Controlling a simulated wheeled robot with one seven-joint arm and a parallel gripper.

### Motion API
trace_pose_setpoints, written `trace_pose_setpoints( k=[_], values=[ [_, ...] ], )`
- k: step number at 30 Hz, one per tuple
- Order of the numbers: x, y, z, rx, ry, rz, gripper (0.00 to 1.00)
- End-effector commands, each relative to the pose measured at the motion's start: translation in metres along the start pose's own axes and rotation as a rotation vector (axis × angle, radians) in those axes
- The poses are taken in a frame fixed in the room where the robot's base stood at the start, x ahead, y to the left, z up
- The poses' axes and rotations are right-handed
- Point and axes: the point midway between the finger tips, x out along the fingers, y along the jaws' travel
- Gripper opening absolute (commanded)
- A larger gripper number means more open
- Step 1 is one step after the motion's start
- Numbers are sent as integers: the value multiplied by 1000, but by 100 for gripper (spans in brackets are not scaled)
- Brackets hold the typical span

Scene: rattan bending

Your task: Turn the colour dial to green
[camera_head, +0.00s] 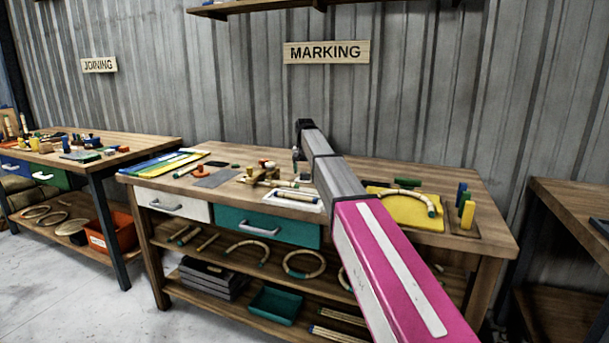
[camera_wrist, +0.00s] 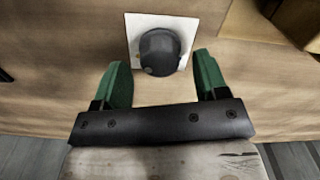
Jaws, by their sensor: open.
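A dark grey round knob (camera_wrist: 160,50), which looks like the colour dial, sits on a square white plate (camera_wrist: 133,24) in the wrist view. My gripper (camera_wrist: 160,66) has two green fingers, open and spread to either side of the knob's near edge. Nothing is between the fingers on the near side, and I cannot tell whether either touches the knob. Only a faint orange mark shows on the plate; the dial's setting cannot be read. In the head view my arm reaches over the marking bench (camera_head: 460,185), and I cannot make out the dial there.
A wooden block or box (camera_wrist: 293,18) stands at the wrist view's upper right. On the bench are a yellow mat (camera_head: 408,211) with a curved rattan piece, upright coloured pegs (camera_head: 466,208) and a white tray (camera_head: 296,202). A white drawer (camera_head: 173,204) and teal drawer (camera_head: 267,226) are shut.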

Motion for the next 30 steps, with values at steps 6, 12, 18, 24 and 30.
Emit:
trace_pose_setpoints(
  k=[6, 12, 18, 24, 30],
  values=[
    [19, 0, 0, 0, 0, 0, 67],
    [22, 0, 0, 0, 1, 0, 67],
    [22, 0, 0, 0, 1, 0, 47],
    [22, 0, 0, 0, 0, 0, 17],
    [21, 0, 0, -19, 0, 0, 17]
  ],
)
